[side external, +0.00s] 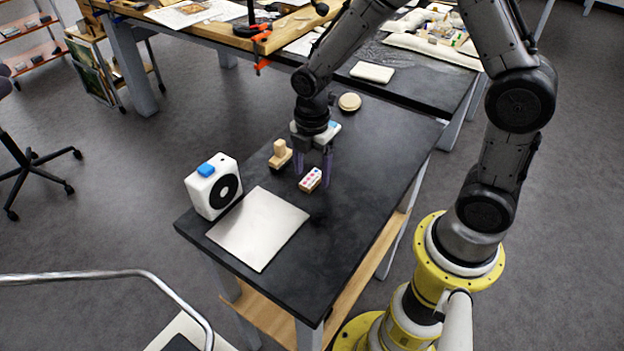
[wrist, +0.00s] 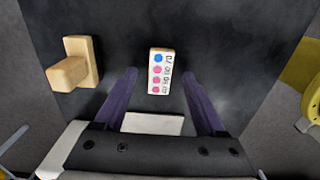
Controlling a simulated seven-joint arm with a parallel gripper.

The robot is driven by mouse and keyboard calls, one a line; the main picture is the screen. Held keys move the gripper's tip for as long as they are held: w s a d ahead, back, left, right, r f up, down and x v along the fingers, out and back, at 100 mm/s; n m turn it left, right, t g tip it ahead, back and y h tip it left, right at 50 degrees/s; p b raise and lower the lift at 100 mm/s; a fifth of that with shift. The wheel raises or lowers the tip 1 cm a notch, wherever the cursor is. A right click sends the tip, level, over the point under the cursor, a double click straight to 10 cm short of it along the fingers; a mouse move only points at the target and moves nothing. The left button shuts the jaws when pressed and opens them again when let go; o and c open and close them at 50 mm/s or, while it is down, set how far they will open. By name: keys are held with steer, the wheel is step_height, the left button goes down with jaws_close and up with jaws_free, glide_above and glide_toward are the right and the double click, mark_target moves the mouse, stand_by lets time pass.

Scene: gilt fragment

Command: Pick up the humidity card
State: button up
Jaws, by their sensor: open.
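The humidity card (side external: 311,179) is a small, thick, pale block on the black table. In the wrist view the card (wrist: 160,71) shows a column of one blue and several pink dots with printed marks beside them. My gripper (side external: 313,180) points down at the card with its purple fingers apart. In the wrist view my gripper (wrist: 158,80) has one finger to the left and one to the right of the card, with a gap on each side and nothing held. I cannot tell how far above the tabletop the fingertips are.
A white box with a black disc (side external: 213,186) and a pale sheet (side external: 259,228) lie nearer the front. A round tan lid (side external: 349,102) sits behind. The table's right side is clear.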

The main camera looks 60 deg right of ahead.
steer(key=shift+f, duration=0.5)
jaws_close()
steer(key=shift+r, duration=0.1)
